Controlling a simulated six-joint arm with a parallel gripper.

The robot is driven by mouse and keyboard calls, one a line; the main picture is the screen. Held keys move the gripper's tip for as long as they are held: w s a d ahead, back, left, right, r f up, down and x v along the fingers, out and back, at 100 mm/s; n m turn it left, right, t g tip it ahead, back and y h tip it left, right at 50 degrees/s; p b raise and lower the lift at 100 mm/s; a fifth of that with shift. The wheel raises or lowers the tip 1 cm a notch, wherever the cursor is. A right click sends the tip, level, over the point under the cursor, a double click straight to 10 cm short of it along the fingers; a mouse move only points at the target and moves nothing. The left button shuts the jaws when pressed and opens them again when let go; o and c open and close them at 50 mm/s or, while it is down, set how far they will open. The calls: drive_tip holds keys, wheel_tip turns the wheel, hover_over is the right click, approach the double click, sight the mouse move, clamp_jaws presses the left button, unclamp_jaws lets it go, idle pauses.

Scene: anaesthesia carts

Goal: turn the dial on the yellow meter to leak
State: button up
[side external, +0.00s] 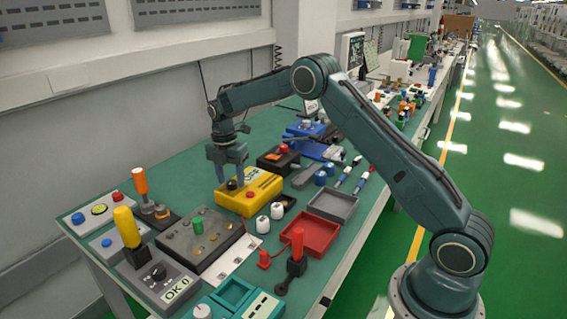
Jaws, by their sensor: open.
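The yellow meter (250,195) sits on the green-topped bench, a boxy unit with a red button on its top right. Its black dial (232,184) is on the top left part of the meter. My gripper (231,178) points straight down over the dial, its two fingers apart, one on each side of it. I cannot tell whether the fingers touch the dial. The dial's markings and pointer are too small to read, and the fingers partly hide it.
Behind the meter is a black box with a red knob (281,150). In front are white bottles (262,224), a red tray (305,233) and a grey panel with a green knob (197,225). A grey tray (333,204) lies to the right. The bench is crowded.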

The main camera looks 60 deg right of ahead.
drive_tip(key=shift+f, duration=0.25)
drive_tip(key=shift+c, duration=0.4)
drive_tip(key=c, duration=0.9)
